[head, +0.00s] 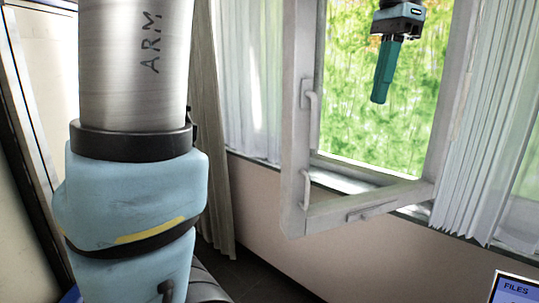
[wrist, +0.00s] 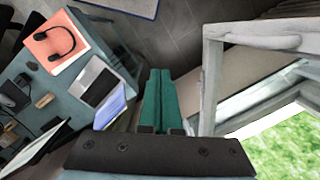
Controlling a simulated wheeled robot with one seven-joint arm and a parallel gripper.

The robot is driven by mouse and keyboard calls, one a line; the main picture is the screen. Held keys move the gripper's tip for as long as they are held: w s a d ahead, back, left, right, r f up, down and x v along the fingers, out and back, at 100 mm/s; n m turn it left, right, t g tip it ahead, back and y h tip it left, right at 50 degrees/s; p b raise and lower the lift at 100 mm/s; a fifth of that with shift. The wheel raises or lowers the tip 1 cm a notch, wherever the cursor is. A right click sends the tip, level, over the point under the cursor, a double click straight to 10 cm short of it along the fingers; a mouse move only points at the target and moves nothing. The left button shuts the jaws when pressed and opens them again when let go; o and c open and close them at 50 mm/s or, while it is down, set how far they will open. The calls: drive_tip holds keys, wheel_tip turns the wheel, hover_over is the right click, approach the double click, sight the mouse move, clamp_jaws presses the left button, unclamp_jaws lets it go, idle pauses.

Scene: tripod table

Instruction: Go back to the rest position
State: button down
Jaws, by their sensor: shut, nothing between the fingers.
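My gripper (head: 380,97) hangs at the top right of the head view, in front of the window opening, with its teal fingers pointing down. In the wrist view my gripper (wrist: 160,72) shows in the middle, its two fingers side by side, shut and with nothing held. The fingers appear clear of the window frame in both views. The far part of my arm is cut off by the top of the head view.
An opened window sash (head: 296,130) with handles stands left of the gripper; the sash (wrist: 213,75) is on the right in the wrist view. Curtains (head: 478,120) hang beside it. A desk (wrist: 52,88) carries headphones (wrist: 60,42), a laptop (wrist: 98,80) and small items.

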drive_tip(key=w+a+f+n+h, duration=0.1)
drive_tip(key=w+a+f+n, duration=0.3)
drive_tip(key=a+f, duration=0.3)
drive_tip(key=w+a+f+n, duration=0.3)
drive_tip(key=w+a+f, duration=0.15)
drive_tip(key=f, duration=0.55)
drive_tip(key=s+a+f+n+t, duration=0.1)
drive_tip(key=s+a+f+n, duration=0.3)
drive_tip(key=a+f+n, duration=0.3)
drive_tip(key=a+f, duration=0.5)
drive_tip(key=a, duration=0.1)
drive_tip(key=shift+s+a+n+t+h, duration=0.2)
drive_tip(key=shift+a+n+t+h, duration=0.1)
drive_tip(key=shift+n, duration=0.1)
